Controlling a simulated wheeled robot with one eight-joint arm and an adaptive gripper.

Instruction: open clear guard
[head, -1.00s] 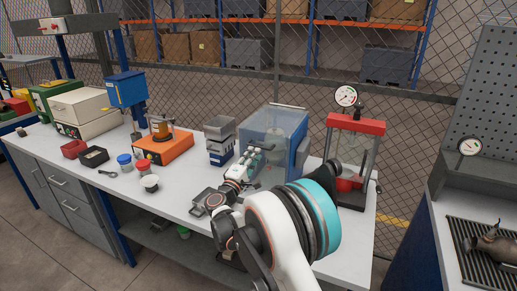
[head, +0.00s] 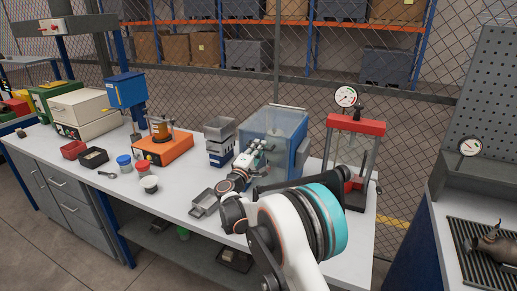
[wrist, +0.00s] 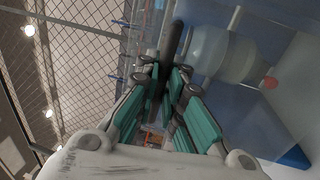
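The clear guard (head: 283,124) is a bluish see-through cover on a blue-sided box at the right of the bench; it looks closed. My gripper (head: 262,147) is at its front left face in the head view. In the wrist view, my gripper (wrist: 167,78) has its teal-padded fingers apart, with a dark bar (wrist: 172,42) between or just beyond the tips. The bar looks like a handle; contact cannot be told. Through the clear panel (wrist: 275,45) a pale rounded body with a red end shows.
A red-framed press with a gauge (head: 356,128) stands right of the guard. Stacked bins (head: 219,132) stand close to its left. A grey tray (head: 204,203) lies at the front edge. An orange device (head: 165,150) stands farther left. A mesh fence is behind.

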